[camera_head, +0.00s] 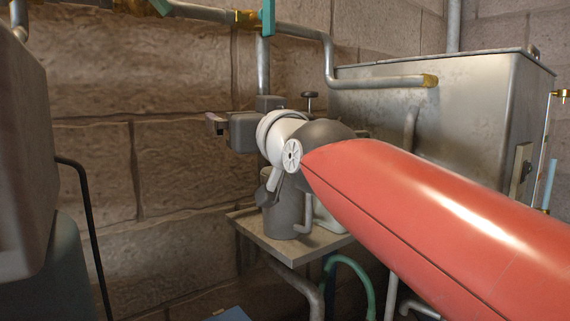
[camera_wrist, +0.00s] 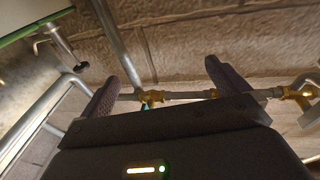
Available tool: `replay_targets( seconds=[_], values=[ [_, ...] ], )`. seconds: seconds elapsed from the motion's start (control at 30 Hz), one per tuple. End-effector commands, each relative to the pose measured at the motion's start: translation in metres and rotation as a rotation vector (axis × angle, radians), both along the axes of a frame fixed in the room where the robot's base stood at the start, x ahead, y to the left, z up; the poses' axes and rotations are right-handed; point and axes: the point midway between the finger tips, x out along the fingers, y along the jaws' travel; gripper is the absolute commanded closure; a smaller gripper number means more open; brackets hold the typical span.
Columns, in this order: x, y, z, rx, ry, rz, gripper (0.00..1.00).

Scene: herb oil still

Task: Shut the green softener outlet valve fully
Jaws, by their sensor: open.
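Two green valve handles show at the top edge of the head view, on brass fittings along the grey pipe. One handle (camera_head: 268,15) stands upright beside a brass body; the other handle (camera_head: 160,6) is slanted and cut off by the frame. I cannot tell which is the softener outlet valve. My gripper (camera_head: 214,124) is below them, apart from both, pointing left. In the wrist view my gripper (camera_wrist: 170,62) is open and empty, fingers spread. A brass fitting (camera_wrist: 150,97) with a small green part shows beyond the fingers; its handle is mostly hidden.
A grey metal tank (camera_head: 450,110) stands at the right. A small shelf (camera_head: 285,246) with a grey vessel is below my gripper. A green hose (camera_head: 352,268) hangs under it. A stone wall (camera_head: 150,70) stands behind; a dark bulky object (camera_head: 20,150) fills the left edge.

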Motion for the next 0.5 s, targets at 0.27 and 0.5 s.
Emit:
replay_targets(
  seconds=[0.27,0.5],
  values=[
    [-0.002,-0.033,-0.042,-0.063,0.130,-0.051,0.00],
    [-0.006,-0.052,-0.069,-0.098,0.207,-0.079,0.00]
  ],
)
